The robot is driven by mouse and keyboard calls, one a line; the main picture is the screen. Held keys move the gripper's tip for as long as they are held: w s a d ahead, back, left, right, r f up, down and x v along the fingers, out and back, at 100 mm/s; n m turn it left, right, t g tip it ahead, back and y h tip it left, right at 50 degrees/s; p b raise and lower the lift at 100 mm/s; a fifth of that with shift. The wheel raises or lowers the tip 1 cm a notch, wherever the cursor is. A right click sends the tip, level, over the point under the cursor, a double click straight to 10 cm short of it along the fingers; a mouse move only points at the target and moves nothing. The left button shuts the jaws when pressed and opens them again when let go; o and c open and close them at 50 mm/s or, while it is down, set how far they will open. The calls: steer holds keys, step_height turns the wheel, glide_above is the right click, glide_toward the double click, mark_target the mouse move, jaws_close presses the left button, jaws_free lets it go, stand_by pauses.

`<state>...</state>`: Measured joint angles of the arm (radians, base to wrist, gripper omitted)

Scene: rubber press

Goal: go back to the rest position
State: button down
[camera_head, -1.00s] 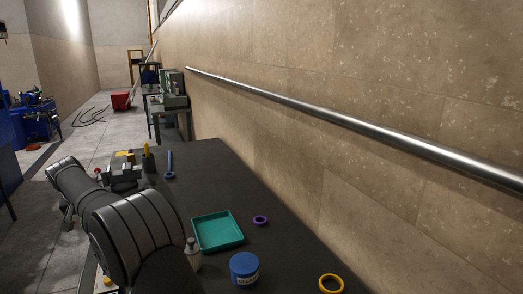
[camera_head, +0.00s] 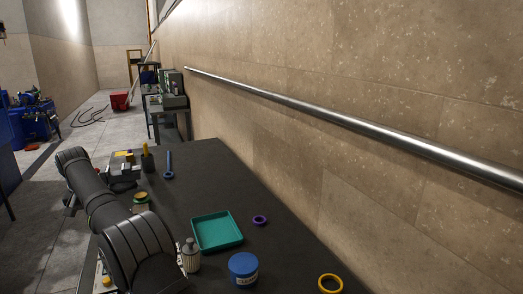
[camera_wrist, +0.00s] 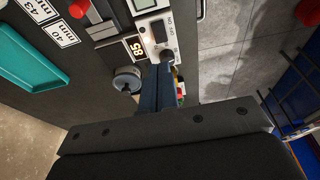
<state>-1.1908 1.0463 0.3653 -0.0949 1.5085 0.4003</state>
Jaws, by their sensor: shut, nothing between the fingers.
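In the wrist view my gripper (camera_wrist: 164,66) is shut and empty. Its dark fingers reach up from the wide grey palm, with the tips in front of a white panel (camera_wrist: 157,32) that has a switch and an ON/OFF label. I cannot tell from this view how far the tips are from the panel. In the head view my arm lies along the left side of the dark table (camera_head: 215,180), and its gripper end is hidden or too unclear to make out.
A teal tray (camera_head: 216,247), a blue jar (camera_head: 243,267), a purple ring (camera_head: 260,220), a yellow ring (camera_head: 330,279), a pale cylinder (camera_head: 190,255) and a blue tool (camera_head: 168,168) are on the table. A green-and-yellow pot (camera_head: 141,198) stands beside my arm. A wall borders the right.

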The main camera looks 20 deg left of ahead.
steer(key=shift+x, duration=1.75)
